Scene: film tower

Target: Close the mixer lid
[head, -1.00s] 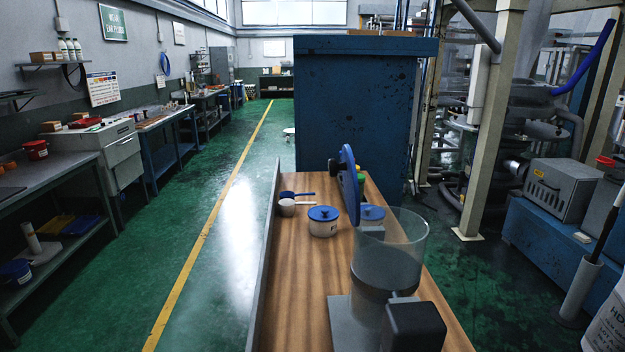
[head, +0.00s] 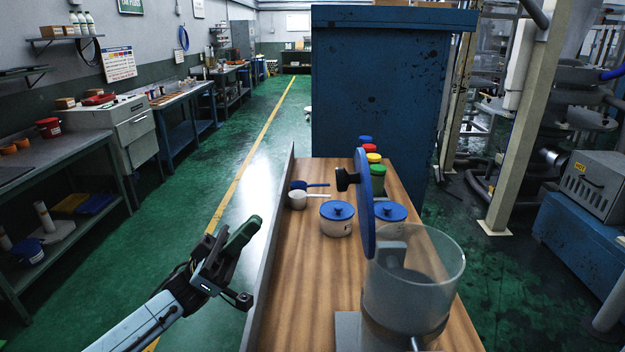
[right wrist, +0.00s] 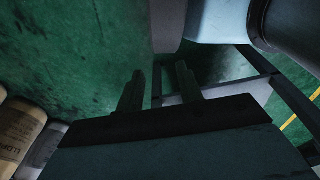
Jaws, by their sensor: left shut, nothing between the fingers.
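The mixer (head: 440,292) stands on the wooden bench, with a clear bowl on a grey base. Its blue lid (head: 366,215) is open, standing nearly upright at the bowl's rim, with a black knob (head: 344,179) facing left. My left gripper (head: 243,233) is shut and empty, in the air left of the bench's side rail, apart from the lid and at about the bowl's height in the picture. My right gripper (right wrist: 158,84) shows only in the right wrist view. Its two fingers are apart with nothing between them. The mixer is not clearly recognisable there.
Two white pots with blue lids (head: 338,218) (head: 390,213) stand behind the lid, with scoops (head: 300,199) to their left. Several coloured-lid containers (head: 374,172) stand farther back. A raised rail (head: 270,258) edges the bench. A blue cabinet (head: 385,90) blocks the far end. Bags (right wrist: 18,135) lie low in the right wrist view.

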